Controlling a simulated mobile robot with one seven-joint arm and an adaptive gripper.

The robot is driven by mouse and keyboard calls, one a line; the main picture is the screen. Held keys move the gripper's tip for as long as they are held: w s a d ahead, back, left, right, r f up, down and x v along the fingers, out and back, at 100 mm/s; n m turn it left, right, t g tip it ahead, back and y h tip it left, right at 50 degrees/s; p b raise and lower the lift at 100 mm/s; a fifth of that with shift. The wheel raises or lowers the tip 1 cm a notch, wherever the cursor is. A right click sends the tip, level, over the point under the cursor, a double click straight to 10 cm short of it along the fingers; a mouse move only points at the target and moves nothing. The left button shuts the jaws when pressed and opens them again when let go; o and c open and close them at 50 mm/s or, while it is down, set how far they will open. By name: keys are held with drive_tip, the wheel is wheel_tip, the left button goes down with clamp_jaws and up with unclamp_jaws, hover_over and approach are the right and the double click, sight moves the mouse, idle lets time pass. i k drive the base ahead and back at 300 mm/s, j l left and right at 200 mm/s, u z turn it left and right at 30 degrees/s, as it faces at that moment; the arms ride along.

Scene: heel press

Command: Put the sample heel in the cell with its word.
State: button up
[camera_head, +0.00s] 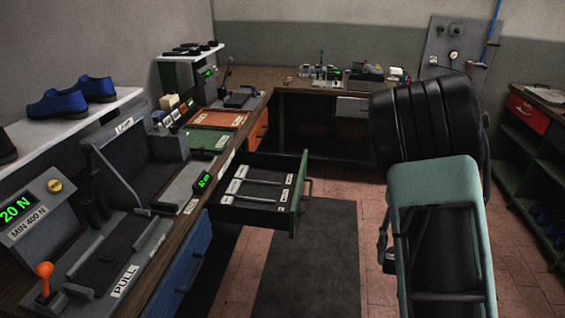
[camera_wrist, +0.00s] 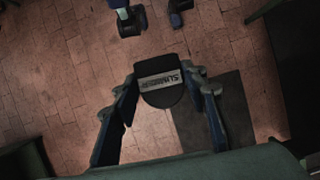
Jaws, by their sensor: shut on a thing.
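My gripper (camera_wrist: 168,84) is shut on the sample heel (camera_wrist: 160,96) in the wrist view. The heel is a black block with a rounded end and a grey label, whose upside-down word seems to read SUMMER. A finger lies on each side of it, above the floor. In the head view my arm hides the gripper and heel. An open drawer (camera_head: 298,212) with a green front juts out from the left bench. White word cards lie at both ends of the cells, too small to read.
The bench (camera_head: 188,228) along the left carries a press with a PULL plate (camera_head: 125,281) and a green 20 N display (camera_head: 17,211). Blue shoes (camera_head: 72,97) stand on a white shelf. A green shelf unit (camera_head: 530,190) is at the right. The floor between is clear, with a dark mat (camera_head: 310,270).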

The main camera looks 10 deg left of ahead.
sight(265, 177)
drive_tip(key=i+j+z, duration=0.1)
drive_tip(key=i+z, duration=0.3)
drive_tip(key=i, duration=0.55)
drive_tip(key=i+l, duration=0.1)
drive_tip(key=i, duration=0.85)
drive_tip(key=i+u, duration=0.65)
drive_tip(key=u, duration=0.15)
drive_tip(key=i+u, duration=0.25)
drive_tip(key=u, duration=0.15)
drive_tip(key=i+l+u, duration=0.1)
drive_tip(key=u, duration=0.35)
drive_tip(key=i+l+u, duration=0.25)
drive_tip(key=u, duration=0.15)
drive_tip(key=i+l+u, duration=0.2)
drive_tip(key=u, duration=0.25)
drive_tip(key=i+l+u, duration=0.35)
drive_tip(key=l+u, duration=0.15)
